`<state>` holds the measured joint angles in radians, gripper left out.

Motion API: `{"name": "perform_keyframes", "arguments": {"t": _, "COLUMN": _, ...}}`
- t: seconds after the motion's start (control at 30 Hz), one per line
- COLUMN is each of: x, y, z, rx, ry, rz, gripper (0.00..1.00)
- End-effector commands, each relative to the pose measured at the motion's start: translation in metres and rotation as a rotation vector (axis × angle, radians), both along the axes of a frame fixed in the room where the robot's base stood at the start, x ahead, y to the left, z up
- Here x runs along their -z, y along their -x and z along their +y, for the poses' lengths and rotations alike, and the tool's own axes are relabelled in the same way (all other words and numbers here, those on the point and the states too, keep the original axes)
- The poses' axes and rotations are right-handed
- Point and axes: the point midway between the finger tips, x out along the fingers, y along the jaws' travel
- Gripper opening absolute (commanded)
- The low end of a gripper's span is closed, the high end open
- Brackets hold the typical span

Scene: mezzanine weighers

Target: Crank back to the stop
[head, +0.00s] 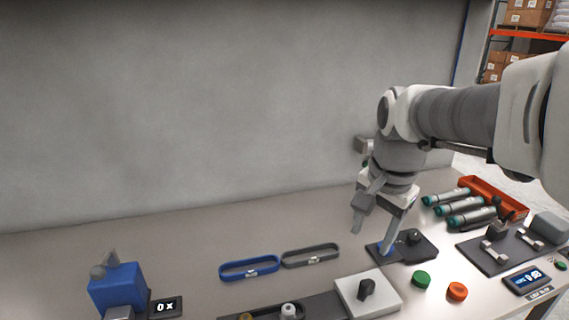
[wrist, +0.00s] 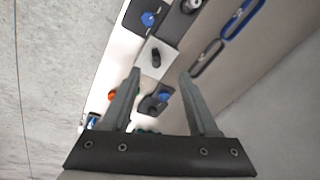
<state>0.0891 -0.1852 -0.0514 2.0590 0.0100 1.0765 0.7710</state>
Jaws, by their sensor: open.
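A dark plate (head: 427,247) on the bench carries a blue part (head: 389,249) and an upright black knob (head: 413,237). A blue box (head: 118,290) at the far left bears a grey handle-like piece (head: 104,265). I cannot tell for certain which of these is the crank. My gripper (head: 373,240) points down with its fingers apart, over or just behind the dark plate; one finger overlaps the blue part in the picture. Contact cannot be judged. In the wrist view, the gripper (wrist: 160,73) is open and empty, with the plate's blue part (wrist: 162,97) seen between its fingers.
A white block (head: 350,290) with a black knob stands in front. A green button (head: 421,279) and an orange button (head: 457,291) lie to its right. Blue (head: 249,268) and grey (head: 310,256) loops lie left. An orange tray (head: 515,207) and cylinders are at right. A display (head: 166,307) reads 0.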

Motion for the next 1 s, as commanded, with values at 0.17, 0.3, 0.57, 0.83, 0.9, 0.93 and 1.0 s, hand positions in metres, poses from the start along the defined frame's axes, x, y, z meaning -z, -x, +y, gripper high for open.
{"name": "perform_keyframes", "arguments": {"t": 0.17, "x": 0.030, "y": -0.039, "z": -0.023, "rx": 0.286, "ry": -0.044, "rz": 0.097, "gripper": 0.60}}
{"name": "perform_keyframes", "arguments": {"t": 0.3, "x": 0.048, "y": -0.060, "z": -0.037, "rx": 0.462, "ry": -0.059, "rz": 0.150, "gripper": 0.60}}
{"name": "perform_keyframes", "arguments": {"t": 0.57, "x": 0.064, "y": -0.073, "z": -0.047, "rx": 0.589, "ry": -0.065, "rz": 0.185, "gripper": 0.60}}
{"name": "perform_keyframes", "arguments": {"t": 0.83, "x": 0.105, "y": -0.072, "z": -0.046, "rx": 0.590, "ry": -0.065, "rz": 0.189, "gripper": 0.60}}
{"name": "perform_keyframes", "arguments": {"t": 0.9, "x": 0.121, "y": -0.072, "z": -0.046, "rx": 0.589, "ry": -0.065, "rz": 0.189, "gripper": 0.60}}
{"name": "perform_keyframes", "arguments": {"t": 0.93, "x": 0.128, "y": -0.072, "z": -0.046, "rx": 0.589, "ry": -0.065, "rz": 0.190, "gripper": 0.60}}
{"name": "perform_keyframes", "arguments": {"t": 1.0, "x": 0.143, "y": -0.072, "z": -0.046, "rx": 0.589, "ry": -0.065, "rz": 0.189, "gripper": 0.60}}
